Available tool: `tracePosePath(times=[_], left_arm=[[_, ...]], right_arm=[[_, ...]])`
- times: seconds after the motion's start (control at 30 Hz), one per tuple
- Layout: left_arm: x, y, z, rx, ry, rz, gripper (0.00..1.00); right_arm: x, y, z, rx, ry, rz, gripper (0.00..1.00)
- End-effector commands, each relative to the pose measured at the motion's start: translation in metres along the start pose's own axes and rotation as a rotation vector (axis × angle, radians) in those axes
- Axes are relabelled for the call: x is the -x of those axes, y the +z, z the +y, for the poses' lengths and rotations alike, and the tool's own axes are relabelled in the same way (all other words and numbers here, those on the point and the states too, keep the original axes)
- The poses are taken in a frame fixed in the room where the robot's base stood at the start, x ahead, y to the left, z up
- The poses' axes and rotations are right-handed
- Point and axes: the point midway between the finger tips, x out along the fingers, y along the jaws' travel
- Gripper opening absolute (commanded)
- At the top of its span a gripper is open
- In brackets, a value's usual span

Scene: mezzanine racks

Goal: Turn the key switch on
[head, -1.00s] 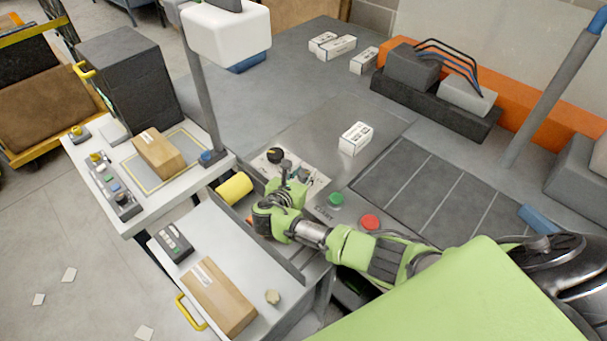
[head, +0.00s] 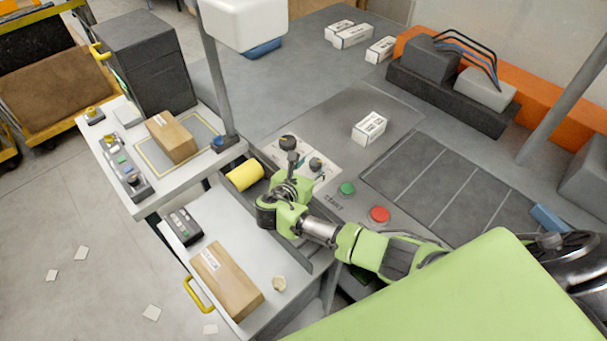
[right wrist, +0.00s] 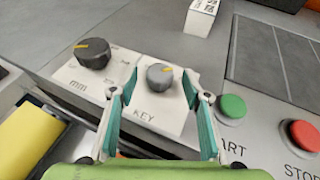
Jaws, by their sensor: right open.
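My right gripper (right wrist: 160,88) is open, with one teal-padded finger on each side of the knob in the picture. I cannot tell whether either finger touches it. In the head view my right gripper (head: 297,172) is over the front edge of the panel. My left gripper is not in view.
A dark dial (right wrist: 92,54) marked mm is left of the key switch. A green START button (right wrist: 232,106) and a red STOP button (right wrist: 303,135) are to the right. A yellow roll (head: 245,176) lies left of my gripper. A white box (head: 369,127) stands behind the panel.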

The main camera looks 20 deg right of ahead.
Motion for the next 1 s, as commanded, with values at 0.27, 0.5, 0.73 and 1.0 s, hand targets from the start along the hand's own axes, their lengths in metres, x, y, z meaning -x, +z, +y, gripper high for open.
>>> tracePosePath(times=[0.27, 0.5, 0.73, 1.0], left_arm=[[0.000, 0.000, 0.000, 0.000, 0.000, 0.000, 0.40], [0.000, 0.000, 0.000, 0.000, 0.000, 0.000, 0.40], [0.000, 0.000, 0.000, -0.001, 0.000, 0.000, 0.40], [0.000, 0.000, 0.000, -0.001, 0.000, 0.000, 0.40]], right_arm=[[0.060, -0.001, 0.000, -0.001, 0.002, 0.002, 0.44], [0.082, 0.000, 0.000, 0.000, 0.000, 0.000, 0.44], [0.084, 0.000, 0.000, 0.000, -0.001, -0.001, 0.44], [0.084, 0.000, 0.000, 0.000, -0.001, 0.000, 0.44]])
